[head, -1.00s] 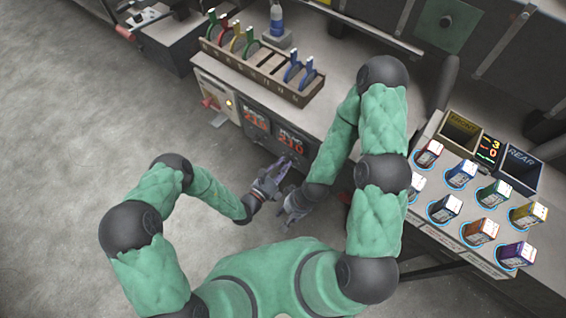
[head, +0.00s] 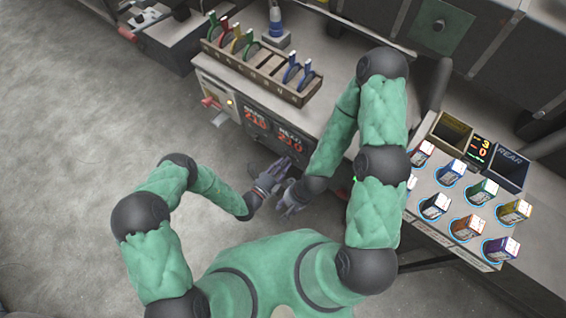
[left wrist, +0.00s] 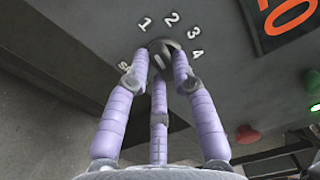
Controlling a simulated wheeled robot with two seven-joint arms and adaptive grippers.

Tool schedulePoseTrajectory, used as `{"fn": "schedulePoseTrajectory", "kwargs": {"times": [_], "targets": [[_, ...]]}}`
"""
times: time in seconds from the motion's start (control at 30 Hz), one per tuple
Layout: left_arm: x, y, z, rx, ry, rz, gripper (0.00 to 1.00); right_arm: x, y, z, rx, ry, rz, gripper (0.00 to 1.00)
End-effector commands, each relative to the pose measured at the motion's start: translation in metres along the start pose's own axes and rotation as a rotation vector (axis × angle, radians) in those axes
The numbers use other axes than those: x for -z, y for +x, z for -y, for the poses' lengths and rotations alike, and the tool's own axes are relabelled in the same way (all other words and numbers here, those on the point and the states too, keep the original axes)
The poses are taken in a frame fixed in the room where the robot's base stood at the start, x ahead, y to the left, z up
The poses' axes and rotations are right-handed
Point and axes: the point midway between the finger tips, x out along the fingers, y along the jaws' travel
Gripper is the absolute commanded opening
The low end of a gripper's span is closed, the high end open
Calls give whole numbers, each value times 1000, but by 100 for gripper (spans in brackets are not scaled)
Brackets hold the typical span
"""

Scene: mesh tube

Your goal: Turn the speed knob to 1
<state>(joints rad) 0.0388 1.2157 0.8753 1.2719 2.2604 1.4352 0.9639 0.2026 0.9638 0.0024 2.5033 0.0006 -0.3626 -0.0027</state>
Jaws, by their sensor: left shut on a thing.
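The speed knob (left wrist: 163,47) is a small round grey dial on a dark panel in the left wrist view. White marks 1, 2, 3 and 4 run around its top and right, with a partly hidden mark at its left. My left gripper (left wrist: 160,66) has its purple fingers closed around the knob, and they hide part of it. A pale line shows on the knob, but I cannot tell exactly which mark it points at. In the head view my left gripper (head: 284,168) is against the cabinet front and hides the knob. My right gripper (head: 287,211) hangs just below it, apart from the panel.
The cabinet front has red number displays (head: 290,141). Red (left wrist: 314,107) and green (left wrist: 246,135) buttons lie right of the knob in the left wrist view. A tool rack (head: 287,92) stands on the cabinet. A table with several small boxes (head: 467,227) is at right. Floor at left is clear.

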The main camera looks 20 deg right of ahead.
Motion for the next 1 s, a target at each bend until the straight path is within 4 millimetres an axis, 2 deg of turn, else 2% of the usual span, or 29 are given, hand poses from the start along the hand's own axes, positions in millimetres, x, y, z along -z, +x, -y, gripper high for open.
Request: {"fn": "schedulePoseTrajectory", "kwargs": {"times": [0.63,0.67,0.7,0.73,1.0], "targets": [[-1,0,-1,-1,-51,3,0,0,-2,1,0,0,0,40],[-1,0,-1,-1,-51,3,31,0,-2,1,0,0,0,40],[-1,0,-1,-1,-51,3,42,0,-2,1,0,0,0,40],[-1,0,-1,-1,-51,3,49,0,-2,1,0,0,0,40],[0,0,0,-1,-50,1,49,0,-2,1,0,0,0,40]]}}
